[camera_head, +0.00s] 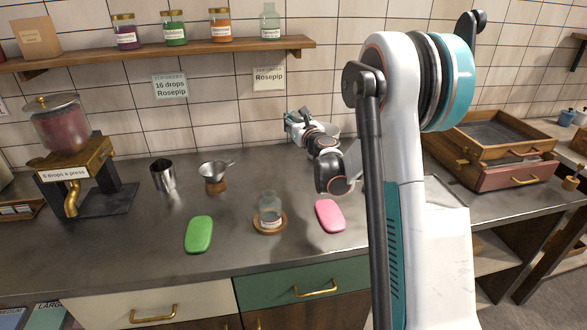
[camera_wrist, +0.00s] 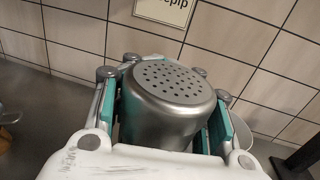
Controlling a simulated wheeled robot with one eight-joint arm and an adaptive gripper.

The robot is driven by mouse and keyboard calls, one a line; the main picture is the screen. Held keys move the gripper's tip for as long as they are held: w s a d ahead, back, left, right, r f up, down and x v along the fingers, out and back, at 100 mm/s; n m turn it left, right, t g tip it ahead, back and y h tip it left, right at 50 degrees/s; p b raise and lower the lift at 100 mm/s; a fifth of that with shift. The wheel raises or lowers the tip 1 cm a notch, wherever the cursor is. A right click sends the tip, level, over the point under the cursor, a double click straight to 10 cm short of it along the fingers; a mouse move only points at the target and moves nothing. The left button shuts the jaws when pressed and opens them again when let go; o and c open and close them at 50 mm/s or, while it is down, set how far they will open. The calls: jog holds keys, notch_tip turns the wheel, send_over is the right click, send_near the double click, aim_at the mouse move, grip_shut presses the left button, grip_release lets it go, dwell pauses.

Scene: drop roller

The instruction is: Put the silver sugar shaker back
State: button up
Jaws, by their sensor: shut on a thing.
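The silver sugar shaker (camera_wrist: 172,105) has a domed top with several small holes. It fills the space between the teal-padded fingers of my gripper (camera_wrist: 165,78) in the wrist view, and the gripper is shut on it. The shaker's top faces the wrist camera and its lower part is hidden. In the head view my gripper (camera_head: 298,124) is near the tiled back wall, above the rear of the counter. The shaker cannot be clearly made out there.
A pale bowl (camera_head: 333,130) is partly hidden beside my gripper. A glass jar on a wooden coaster (camera_head: 268,228), a green pad (camera_head: 199,235), a pink pad (camera_head: 330,216), a metal cup (camera_head: 163,176) and a funnel (camera_head: 214,170) stand on the counter. A shelf (camera_head: 150,57) holds jars.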

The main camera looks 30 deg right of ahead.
notch_tip(320, 180, down, 17)
jog(key=b, duration=0.5)
jog(key=shift+r+b, duration=0.2)
jog(key=shift+b, duration=0.1)
jog(key=shift+r, duration=0.1)
jog(key=o, duration=0.8)
jog(key=shift+c, duration=0.2)
jog(key=o, duration=0.7)
jog(key=shift+c, duration=0.2)
jog(key=s, duration=0.3)
jog(key=s+p, duration=0.1)
jog(key=s, duration=0.3)
jog(key=s+a+p, duration=0.1)
jog(key=s, duration=0.2)
jog(key=shift+s, duration=0.35)
jog(key=shift+s+a+b, duration=0.2)
jog(key=shift+s+b, duration=0.15)
jog(key=shift+s, duration=0.3)
